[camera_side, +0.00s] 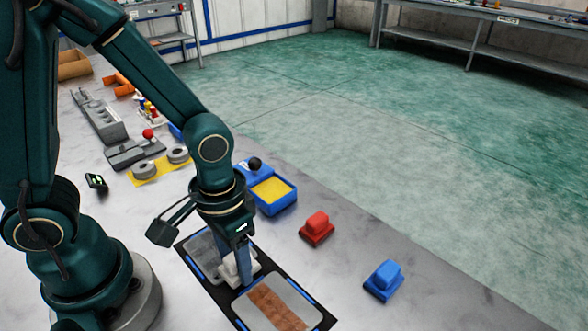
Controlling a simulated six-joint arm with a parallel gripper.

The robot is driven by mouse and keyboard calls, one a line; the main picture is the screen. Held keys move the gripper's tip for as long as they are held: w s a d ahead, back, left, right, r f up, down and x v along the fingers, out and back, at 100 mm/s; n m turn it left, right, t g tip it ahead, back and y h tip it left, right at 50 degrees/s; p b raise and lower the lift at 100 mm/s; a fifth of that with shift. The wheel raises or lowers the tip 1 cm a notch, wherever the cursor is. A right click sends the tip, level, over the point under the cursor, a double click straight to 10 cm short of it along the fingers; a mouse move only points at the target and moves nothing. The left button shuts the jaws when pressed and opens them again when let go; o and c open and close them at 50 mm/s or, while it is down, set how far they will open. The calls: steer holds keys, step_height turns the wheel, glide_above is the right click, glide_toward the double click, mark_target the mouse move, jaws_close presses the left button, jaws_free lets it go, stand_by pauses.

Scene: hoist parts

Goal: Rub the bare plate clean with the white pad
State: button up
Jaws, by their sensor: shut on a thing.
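My gripper (243,275) points down and is shut on the white pad (229,277), which shows on both sides of the fingers. The pad is low over the right-hand end of a plain grey plate (203,251); I cannot tell whether it touches. This plate lies in a black frame (224,296) with blue strips. A second grey plate (296,301) with a rusty brown band lies at the near end of the same frame. My gripper and the pad hide part of the area between the two plates.
A red block with a grip (316,227) and a blue one (383,279) stand right of the frame. A blue tray with a yellow fill (271,190) is behind. Grey rings on a yellow sheet (160,169) lie farther left. The bench's right edge is near the blocks.

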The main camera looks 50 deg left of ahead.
steer(key=shift+f, duration=0.2)
steer(key=shift+a+r, duration=0.1)
steer(key=shift+a, duration=1.9)
steer(key=shift+d+f, duration=0.2)
steer(key=shift+d, duration=1.4)
steer(key=shift+c, duration=0.5)
steer(key=shift+d+f, duration=0.1)
steer(key=shift+d, duration=0.35)
